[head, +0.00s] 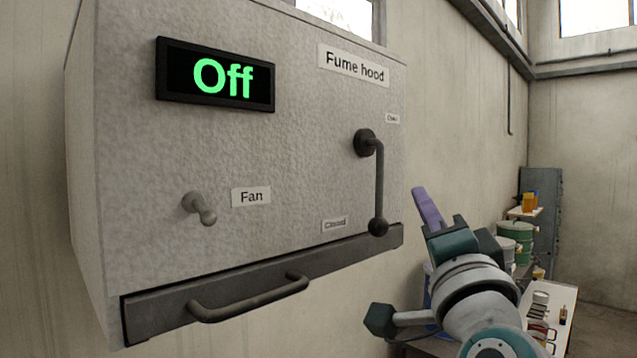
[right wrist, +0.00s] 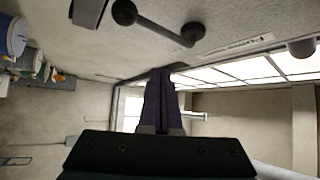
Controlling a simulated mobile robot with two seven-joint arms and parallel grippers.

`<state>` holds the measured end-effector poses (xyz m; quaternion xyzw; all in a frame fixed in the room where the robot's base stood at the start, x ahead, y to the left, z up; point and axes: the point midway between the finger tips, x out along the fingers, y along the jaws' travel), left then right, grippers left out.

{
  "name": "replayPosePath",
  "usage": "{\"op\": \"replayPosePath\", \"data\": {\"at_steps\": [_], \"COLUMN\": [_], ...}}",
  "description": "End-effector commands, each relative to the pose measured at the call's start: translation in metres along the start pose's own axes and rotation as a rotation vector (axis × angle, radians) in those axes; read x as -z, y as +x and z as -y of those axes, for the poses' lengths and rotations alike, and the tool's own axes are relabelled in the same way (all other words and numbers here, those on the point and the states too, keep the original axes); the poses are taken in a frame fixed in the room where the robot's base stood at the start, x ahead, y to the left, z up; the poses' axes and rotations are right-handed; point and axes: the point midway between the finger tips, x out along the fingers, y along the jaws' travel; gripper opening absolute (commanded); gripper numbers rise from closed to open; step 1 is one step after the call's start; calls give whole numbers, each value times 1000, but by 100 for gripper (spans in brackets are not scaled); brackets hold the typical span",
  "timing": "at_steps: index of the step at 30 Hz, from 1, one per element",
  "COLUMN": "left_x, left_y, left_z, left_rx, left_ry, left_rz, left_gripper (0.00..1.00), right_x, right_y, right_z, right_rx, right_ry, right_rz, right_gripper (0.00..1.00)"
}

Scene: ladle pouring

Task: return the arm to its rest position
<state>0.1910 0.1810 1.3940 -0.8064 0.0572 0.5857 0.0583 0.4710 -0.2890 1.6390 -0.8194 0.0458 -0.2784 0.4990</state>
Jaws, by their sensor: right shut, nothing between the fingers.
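My right gripper (head: 428,208) is in the right half of the head view, raised beside the fume hood's lower right corner. Its purple fingers are together and empty; they also show in the right wrist view (right wrist: 160,98). The arm comes up from the lower right. The fingers are apart from the hood's crank lever (head: 379,190), which hangs down with its knob at the bottom, near the lower label. The lever also shows in the right wrist view (right wrist: 160,26). My left gripper is not in view.
The fume hood (head: 290,140) fills the left, with a green "Off" display (head: 215,75), a fan switch (head: 200,208) and a sash handle (head: 250,300). A bench (head: 560,300) with small items and a green drum (head: 515,235) stand at the right. Open air lies right of the hood.

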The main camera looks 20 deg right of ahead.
Motion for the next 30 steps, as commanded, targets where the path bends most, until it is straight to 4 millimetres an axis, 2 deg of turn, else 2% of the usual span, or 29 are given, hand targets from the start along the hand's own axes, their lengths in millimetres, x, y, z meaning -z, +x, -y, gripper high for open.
{"op": "replayPosePath", "data": {"at_steps": [6, 22, 26, 29, 30], "left_x": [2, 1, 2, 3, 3], "left_y": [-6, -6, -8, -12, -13], "left_z": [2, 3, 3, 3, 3], "left_rx": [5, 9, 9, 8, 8], "left_ry": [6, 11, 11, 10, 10], "left_rz": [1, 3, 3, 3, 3], "left_gripper": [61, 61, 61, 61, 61], "right_x": [2, 0, -22, -56, -70], "right_y": [-15, -16, -28, -56, -74], "right_z": [7, 6, 4, -4, -10], "right_rx": [0, -2, -25, -67, -90], "right_ry": [1, -8, -100, -257, -337], "right_rz": [-1, 11, 157, 398, 515], "right_gripper": [0, 0, 0, 0, 0]}}
